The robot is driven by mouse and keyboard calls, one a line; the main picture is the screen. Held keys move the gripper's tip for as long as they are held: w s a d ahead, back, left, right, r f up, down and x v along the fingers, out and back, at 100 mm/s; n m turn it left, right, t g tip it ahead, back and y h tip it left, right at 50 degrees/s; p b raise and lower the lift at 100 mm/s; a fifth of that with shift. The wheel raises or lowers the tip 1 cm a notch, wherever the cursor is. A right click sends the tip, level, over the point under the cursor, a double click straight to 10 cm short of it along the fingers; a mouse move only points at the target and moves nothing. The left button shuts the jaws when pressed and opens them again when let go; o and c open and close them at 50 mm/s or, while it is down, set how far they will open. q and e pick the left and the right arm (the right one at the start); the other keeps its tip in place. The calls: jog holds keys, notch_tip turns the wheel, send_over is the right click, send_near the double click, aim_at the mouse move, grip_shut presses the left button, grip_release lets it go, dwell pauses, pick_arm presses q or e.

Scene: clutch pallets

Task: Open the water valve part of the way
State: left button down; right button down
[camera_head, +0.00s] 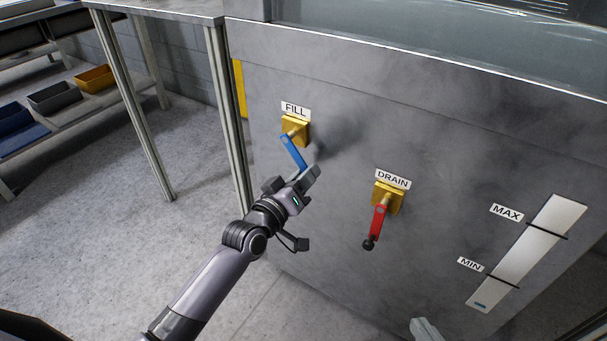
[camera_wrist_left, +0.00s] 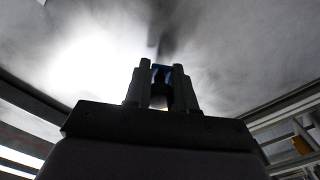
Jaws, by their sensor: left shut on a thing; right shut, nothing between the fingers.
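The FILL valve (camera_head: 295,129) is a yellow mount on the grey tank front, with a blue lever (camera_head: 292,153) hanging down and slightly right. My left gripper (camera_head: 312,174) is shut on the lower end of this lever and hides its tip.
A level gauge (camera_head: 528,254) with MAX and MIN marks is on the tank at right; a small blue mark shows near its bottom. A metal table (camera_head: 217,90) stands left of the tank. Bins (camera_head: 95,78) sit on a shelf far left. Floor between is clear.

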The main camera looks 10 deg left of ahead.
pick_arm(q)
jog(key=c, duration=0.9)
grip_release()
jog(key=shift+c, duration=0.2)
jog(key=p+v, duration=0.2)
jog(key=v, duration=0.5)
pick_arm(e)
jog(key=shift+s+d+h, duration=0.35)
jog(key=shift+d+h, duration=0.15)
jog(key=shift+d, duration=0.3)
pick_arm(q)
jog(key=shift+s, duration=0.1)
pick_arm(e)
jog(key=shift+r, duration=0.1)
